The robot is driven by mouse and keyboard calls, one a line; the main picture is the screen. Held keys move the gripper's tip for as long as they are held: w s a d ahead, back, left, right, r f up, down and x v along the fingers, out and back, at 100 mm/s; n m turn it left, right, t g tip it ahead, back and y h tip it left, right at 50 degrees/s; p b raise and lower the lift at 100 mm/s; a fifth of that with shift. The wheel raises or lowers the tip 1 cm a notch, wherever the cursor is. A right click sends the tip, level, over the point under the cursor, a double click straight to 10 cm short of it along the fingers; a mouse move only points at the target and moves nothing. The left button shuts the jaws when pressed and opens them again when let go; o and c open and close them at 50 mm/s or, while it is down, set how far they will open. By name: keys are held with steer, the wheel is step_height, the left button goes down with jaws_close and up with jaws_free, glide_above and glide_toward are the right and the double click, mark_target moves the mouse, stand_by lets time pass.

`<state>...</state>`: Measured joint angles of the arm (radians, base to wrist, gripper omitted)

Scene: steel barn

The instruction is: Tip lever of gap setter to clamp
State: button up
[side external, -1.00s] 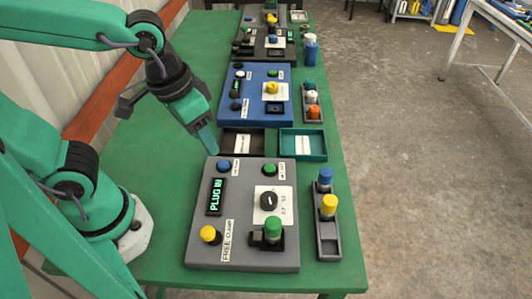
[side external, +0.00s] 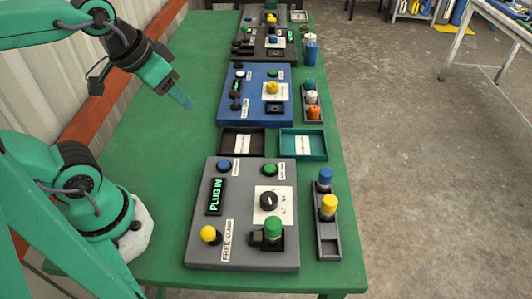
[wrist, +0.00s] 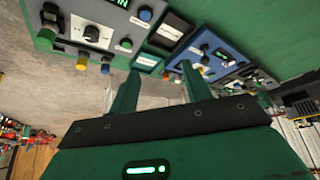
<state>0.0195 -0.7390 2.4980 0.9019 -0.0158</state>
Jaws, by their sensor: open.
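The nearest grey panel (side external: 270,258) has a yellow-knobbed lever (side external: 208,234) at its front left, beside a label that appears to read FREE and CLAMP. Its tilt is hard to judge from above. The panel's display (side external: 215,195) reads PLUG IN. A dark dial (side external: 268,201) sits on a white plate, and a green-topped plug (side external: 272,229) stands at the front right. My gripper (side external: 181,97) is raised over the table, left of the blue panel and well away from the lever. In the wrist view its two fingers (wrist: 160,88) are apart with nothing between them.
A blue panel (side external: 237,115) and darker panels stand farther back. A black tray (side external: 228,142) and a teal tray (side external: 302,145) lie behind the grey panel. A rack (side external: 329,248) with blue and yellow pegs stands to its right. The green table (side external: 150,165) is clear on the left.

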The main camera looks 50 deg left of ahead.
steer(key=m+g, duration=0.2)
steer(key=g, duration=0.4)
glide_above(207, 229)
steer(key=f, duration=0.9)
steer(key=shift+w+d+f, duration=0.1)
steer(key=shift+w, duration=0.1)
steer(key=shift+s+d+f+y, duration=0.2)
steer(key=shift+s+d+y, duration=0.05)
steer(key=shift+s+y, duration=0.1)
steer(key=shift+f, duration=0.1)
steer(key=shift+w+a+f, duration=0.1)
steer(key=shift+a+f, duration=0.1)
steer(key=shift+f, duration=1.7)
steer(key=shift+a+f, duration=0.2)
steer(key=shift+f, duration=1.7)
steer(key=shift+c, duration=0.2)
